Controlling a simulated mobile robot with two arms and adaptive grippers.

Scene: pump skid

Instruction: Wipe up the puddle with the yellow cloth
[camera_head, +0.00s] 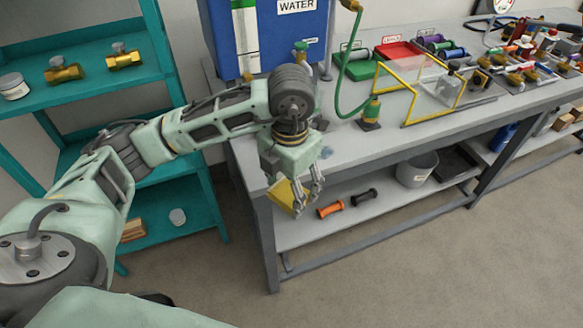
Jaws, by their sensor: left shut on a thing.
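My left gripper (308,203) reaches in from the left and points down at the front edge of the bench. It is shut on the yellow cloth (282,194), which hangs at the left side of its fingers. A small bluish wet patch, which looks like the puddle (326,152), shows on the grey bench top (352,150) just right of the gripper. My wrist and gripper may hide part of it. My right gripper is out of view.
A blue water tank (285,40) stands behind. A yellow frame (408,108) stands further right. Orange (330,210) and black (364,197) handled items and a grey bucket (417,170) are on the lower shelf.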

